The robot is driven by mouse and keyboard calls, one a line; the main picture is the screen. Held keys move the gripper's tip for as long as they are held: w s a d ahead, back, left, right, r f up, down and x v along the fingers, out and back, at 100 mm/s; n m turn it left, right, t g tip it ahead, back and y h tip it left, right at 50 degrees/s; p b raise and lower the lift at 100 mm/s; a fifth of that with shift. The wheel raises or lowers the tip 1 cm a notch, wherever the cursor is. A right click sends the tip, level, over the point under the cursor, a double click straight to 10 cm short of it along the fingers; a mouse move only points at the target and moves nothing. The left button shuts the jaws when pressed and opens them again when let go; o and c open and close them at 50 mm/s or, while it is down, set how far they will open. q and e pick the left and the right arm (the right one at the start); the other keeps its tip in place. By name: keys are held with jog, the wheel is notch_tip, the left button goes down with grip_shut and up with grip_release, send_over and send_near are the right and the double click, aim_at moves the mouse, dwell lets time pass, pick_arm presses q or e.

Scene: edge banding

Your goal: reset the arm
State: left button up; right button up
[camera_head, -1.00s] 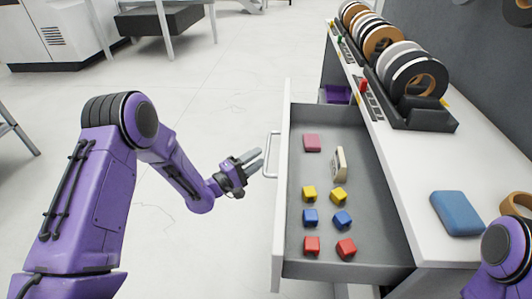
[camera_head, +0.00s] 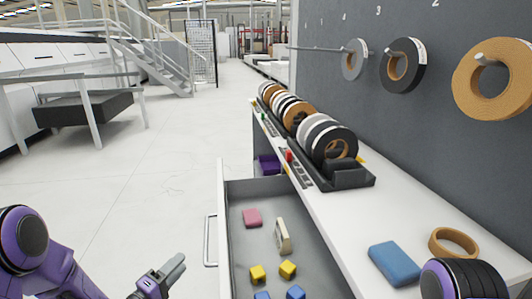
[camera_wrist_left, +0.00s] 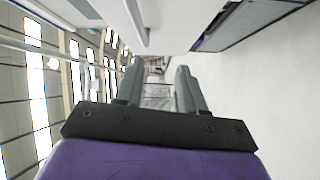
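My left gripper (camera_head: 178,264) is at the lower left of the head view, in front of the drawer and left of its handle (camera_head: 210,241), apart from it. Its two grey fingers (camera_wrist_left: 158,85) stand apart with nothing between them in the left wrist view. The left arm (camera_head: 45,262) comes in from the lower left, partly cut off. A rounded part of my right arm (camera_head: 462,279) shows at the lower right; the right gripper is out of view.
The open grey drawer (camera_head: 277,222) holds a pink block (camera_head: 252,217), a beige piece (camera_head: 282,236), and yellow and blue blocks. The white countertop (camera_head: 345,222) bears tape rolls (camera_head: 322,137), a blue block (camera_head: 394,264) and a tan roll (camera_head: 453,243). Open floor lies left.

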pick_arm(q)
jog(key=s+a+f+m+g+y+p, duration=0.1)
jog(key=s+f+m+g+y+p, duration=0.25)
jog(key=s+f+g+y, duration=0.7)
jog(key=s+f+g+p, duration=0.1)
jog(key=s+p, duration=0.1)
jog(key=s, duration=0.9)
jog(key=s+f+m+g+p, duration=0.1)
jog(key=s+f+g+p, duration=0.1)
jog(key=s, duration=1)
jog(key=shift+a, duration=0.15)
jog(key=shift+f+m, duration=0.15)
jog(key=shift+m, duration=0.1)
